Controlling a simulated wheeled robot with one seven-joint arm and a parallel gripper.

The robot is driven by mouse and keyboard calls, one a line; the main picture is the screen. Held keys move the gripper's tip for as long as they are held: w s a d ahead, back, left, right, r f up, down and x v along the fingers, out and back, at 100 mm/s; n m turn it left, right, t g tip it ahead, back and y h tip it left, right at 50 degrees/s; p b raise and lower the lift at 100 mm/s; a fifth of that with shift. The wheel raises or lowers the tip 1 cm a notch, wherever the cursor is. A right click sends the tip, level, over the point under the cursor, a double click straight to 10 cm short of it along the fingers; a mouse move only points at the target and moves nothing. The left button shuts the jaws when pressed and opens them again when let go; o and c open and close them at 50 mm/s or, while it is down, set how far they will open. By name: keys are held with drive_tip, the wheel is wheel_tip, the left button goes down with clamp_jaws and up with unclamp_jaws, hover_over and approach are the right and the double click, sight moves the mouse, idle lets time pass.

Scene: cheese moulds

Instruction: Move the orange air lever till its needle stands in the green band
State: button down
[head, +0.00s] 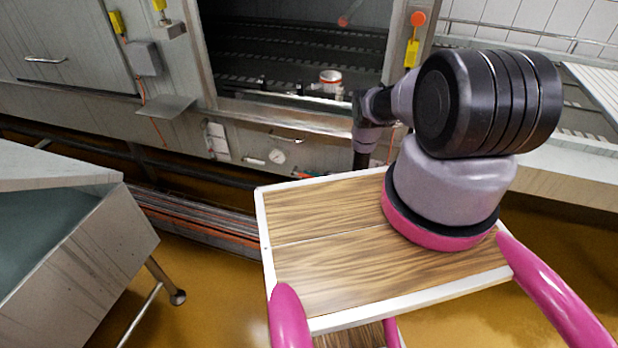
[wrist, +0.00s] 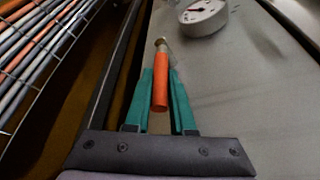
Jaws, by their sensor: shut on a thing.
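The orange air lever (wrist: 160,92) lies between the two green fingers of my gripper (wrist: 161,76) in the wrist view. The fingers are shut on its orange handle, and its brass-coloured pivot end shows just beyond them. A round white gauge (wrist: 203,16) is fixed to the grey metal panel just beyond the lever, to the right. A dark needle shows on its face, but the green band cannot be made out. The gauge also shows small in the head view (head: 277,156), on the machine front.
A red-and-white cup-like piece (head: 330,80) sits in the machine opening. Orange-brown floor (head: 205,290) is open between.

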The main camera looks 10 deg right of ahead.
drive_tip(key=shift+r+n+g+h, duration=0.3)
drive_tip(key=shift+r+g+h, duration=0.4)
drive_tip(key=shift+r, duration=0.05)
drive_tip(key=shift+w+a+r+n+g+h, duration=0.1)
drive_tip(key=shift+a+r+n+g+h, duration=0.1)
drive_tip(key=shift+r+g+h, duration=0.5)
drive_tip(key=shift+w+a+r+n+g+h, duration=0.1)
drive_tip(key=shift+a+r+n+g+h, duration=0.15)
drive_tip(key=shift+g+h, duration=0.45)
drive_tip(key=shift+r, duration=0.1)
drive_tip(key=c, duration=0.8)
unclamp_jaws()
drive_tip(key=shift+o, duration=0.2)
drive_tip(key=shift+r, duration=0.1)
